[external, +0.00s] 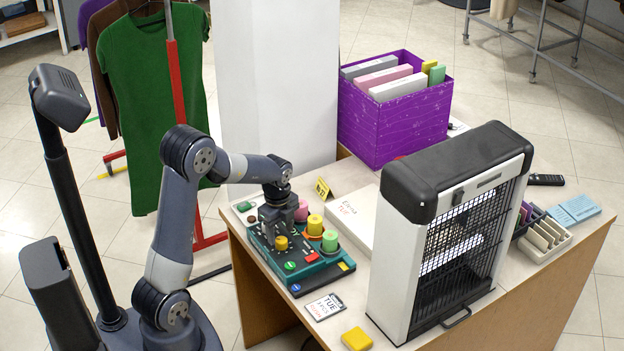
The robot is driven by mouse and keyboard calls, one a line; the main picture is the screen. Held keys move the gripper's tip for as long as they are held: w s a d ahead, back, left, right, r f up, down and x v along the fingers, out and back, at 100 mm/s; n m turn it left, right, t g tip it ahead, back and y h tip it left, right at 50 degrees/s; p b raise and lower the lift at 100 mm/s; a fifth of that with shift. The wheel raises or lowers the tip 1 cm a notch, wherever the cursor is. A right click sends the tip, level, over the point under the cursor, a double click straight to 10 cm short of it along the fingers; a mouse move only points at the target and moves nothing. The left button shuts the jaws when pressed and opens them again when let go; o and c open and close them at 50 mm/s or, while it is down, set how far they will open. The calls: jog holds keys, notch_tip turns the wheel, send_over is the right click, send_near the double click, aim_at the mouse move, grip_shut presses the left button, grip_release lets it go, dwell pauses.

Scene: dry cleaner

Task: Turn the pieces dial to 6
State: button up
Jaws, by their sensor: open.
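A dark green control box (322,278) sits at the table's near left corner. It carries a small yellow knob (281,243), green, blue and red buttons, and larger yellow, green and pink round pieces along its right and back side. I cannot tell which part is the pieces dial or read any number setting. My gripper (275,230) points down over the back left part of the box, close behind the yellow knob. It is open. Its fingertips are small and dark here, and I cannot tell whether they touch anything. My gripper hides part of the box.
A black and white machine with a grille (391,272) stands right of the box. A purple crate (388,133) of files stands behind. Hanging clothes (155,100) are at the left.

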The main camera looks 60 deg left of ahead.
aim_at(280, 240)
notch_tip(280, 240, up, 8)
jog(key=shift+s+r, duration=0.15)
jog(key=shift+r, duration=0.05)
jog(key=shift+f, duration=0.1)
notch_tip(280, 240, down, 11)
jog(key=shift+r, duration=0.1)
dwell(0.6)
jog(key=shift+r, duration=0.15)
